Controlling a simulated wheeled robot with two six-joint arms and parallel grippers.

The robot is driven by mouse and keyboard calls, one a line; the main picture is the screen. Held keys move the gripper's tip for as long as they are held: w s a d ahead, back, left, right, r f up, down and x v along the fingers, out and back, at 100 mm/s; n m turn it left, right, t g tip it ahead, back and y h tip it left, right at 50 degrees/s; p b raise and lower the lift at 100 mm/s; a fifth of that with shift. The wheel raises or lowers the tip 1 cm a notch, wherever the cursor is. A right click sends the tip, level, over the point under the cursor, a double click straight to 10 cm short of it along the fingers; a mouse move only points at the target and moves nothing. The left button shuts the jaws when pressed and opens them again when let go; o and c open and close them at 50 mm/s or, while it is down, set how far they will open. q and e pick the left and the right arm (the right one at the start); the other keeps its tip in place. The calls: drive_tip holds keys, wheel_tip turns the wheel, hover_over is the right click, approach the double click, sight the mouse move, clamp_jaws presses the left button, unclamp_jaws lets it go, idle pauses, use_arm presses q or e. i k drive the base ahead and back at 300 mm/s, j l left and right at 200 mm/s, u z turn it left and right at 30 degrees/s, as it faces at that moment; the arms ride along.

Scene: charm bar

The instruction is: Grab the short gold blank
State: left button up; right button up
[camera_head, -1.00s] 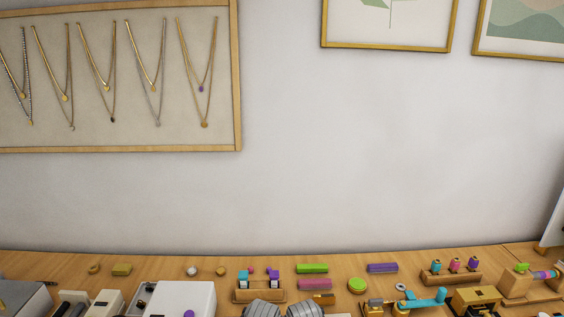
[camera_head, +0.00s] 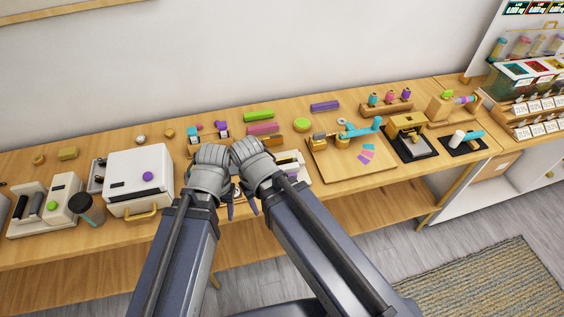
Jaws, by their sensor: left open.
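A small gold block (camera_head: 68,153) lies at the back left of the wooden table. A short brownish-gold bar (camera_head: 272,140) lies just beyond my wrists, near the pink bar; I cannot tell for sure which of the two is the short gold blank. My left gripper (camera_head: 230,208) is low in front of the table, near the middle, mostly hidden by its grey wrist. It is open and away from both gold pieces. My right gripper (camera_head: 254,206) is close beside it, its jaws mostly hidden behind its wrist.
A white machine (camera_head: 140,175) and a dark cup (camera_head: 87,208) stand left of my arms. Green (camera_head: 258,116), pink (camera_head: 263,128) and purple (camera_head: 325,106) bars lie at the back. A wooden board (camera_head: 350,173) with a blue-handled tool is to the right.

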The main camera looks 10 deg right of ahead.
sight(280, 161)
drive_tip(key=k+z, duration=0.1)
drive_tip(key=z, duration=1.5)
drive_tip(key=k+l, duration=0.2)
drive_tip(key=k, duration=0.25)
